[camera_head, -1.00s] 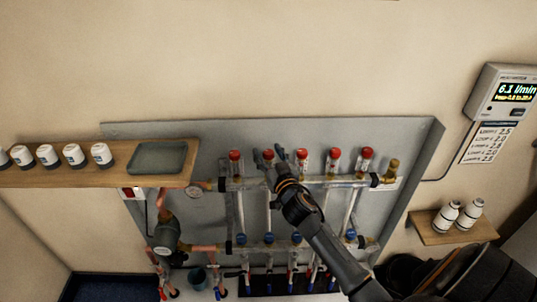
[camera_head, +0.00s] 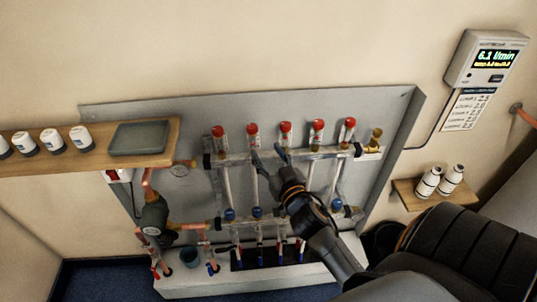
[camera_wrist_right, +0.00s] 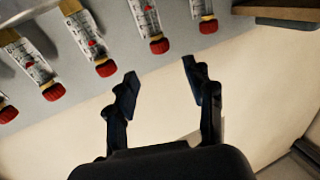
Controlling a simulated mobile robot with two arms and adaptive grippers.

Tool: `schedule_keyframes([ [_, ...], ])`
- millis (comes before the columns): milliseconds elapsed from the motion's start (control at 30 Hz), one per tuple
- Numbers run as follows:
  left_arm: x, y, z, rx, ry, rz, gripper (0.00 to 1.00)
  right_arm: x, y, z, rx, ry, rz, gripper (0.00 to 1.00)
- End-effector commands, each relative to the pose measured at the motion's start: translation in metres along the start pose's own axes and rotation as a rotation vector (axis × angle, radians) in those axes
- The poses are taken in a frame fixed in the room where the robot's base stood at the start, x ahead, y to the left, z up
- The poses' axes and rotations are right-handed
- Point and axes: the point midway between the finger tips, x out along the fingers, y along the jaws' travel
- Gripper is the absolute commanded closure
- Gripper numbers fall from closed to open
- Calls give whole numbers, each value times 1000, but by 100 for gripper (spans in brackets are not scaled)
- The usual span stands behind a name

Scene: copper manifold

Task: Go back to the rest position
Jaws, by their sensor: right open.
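My right gripper (camera_head: 268,157) is open and empty in front of the copper manifold (camera_head: 285,155) on its grey backboard (camera_head: 150,105). Its dark fingers also show in the right wrist view (camera_wrist_right: 160,85), apart, with nothing between them. The manifold carries a row of clear flow meters with red caps (camera_head: 285,127); several of these red caps (camera_wrist_right: 160,46) show beyond the fingers in the wrist view. My right arm covers part of the lower manifold. My left gripper is not in view.
A wooden shelf (camera_head: 60,173) at left holds white jars (camera_head: 50,138) and a grey tray (camera_head: 140,138). A small shelf (camera_head: 440,206) at right holds two white bottles (camera_head: 451,179). A wall display (camera_head: 487,58) reads 6.1 l/min.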

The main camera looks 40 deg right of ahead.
Motion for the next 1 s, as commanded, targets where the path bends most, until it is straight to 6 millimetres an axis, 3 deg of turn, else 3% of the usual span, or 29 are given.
schedule_keyframes([
  [567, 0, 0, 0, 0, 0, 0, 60, -2, 0, 0, 0, -1, 0, 47],
  [667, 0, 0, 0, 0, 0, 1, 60, -2, -1, 13, -3, -25, -2, 47],
  [767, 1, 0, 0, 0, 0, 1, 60, -2, -6, 52, -13, -101, -12, 47],
  [867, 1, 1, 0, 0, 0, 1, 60, -8, -13, 117, -34, -226, -31, 47],
  [1000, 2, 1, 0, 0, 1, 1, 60, -36, -25, 221, -72, -432, -69, 47],
])
